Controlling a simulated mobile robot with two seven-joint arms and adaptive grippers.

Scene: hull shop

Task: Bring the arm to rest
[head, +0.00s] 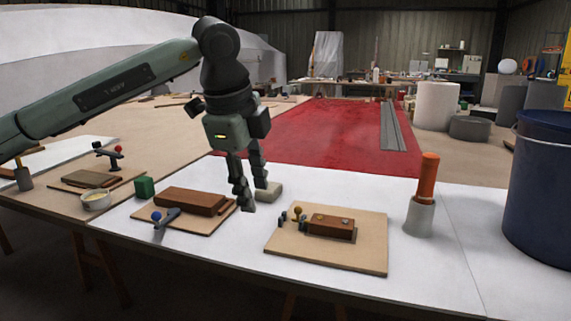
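My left arm comes in from the left, and its gripper (254,198) points down above the white-topped table (460,230). Its two dark fingers are apart, with nothing seen between them. Behind the fingertips lies a pale block (270,192), partly hidden by them. Left of the fingers a reddish-brown wooden block (190,201) lies on a thin board with a blue-knobbed clamp (165,219). Whether the fingertips touch the table or the board edge I cannot tell. My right gripper is not in view.
To the right are a board (345,257) bearing a brown block (330,226) and brass-knobbed clamp, an orange-handled tool in a grey holder (419,217), and a blue bin (540,190). A green cube (144,187) and a small bowl (96,200) stand left. The white front right is clear.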

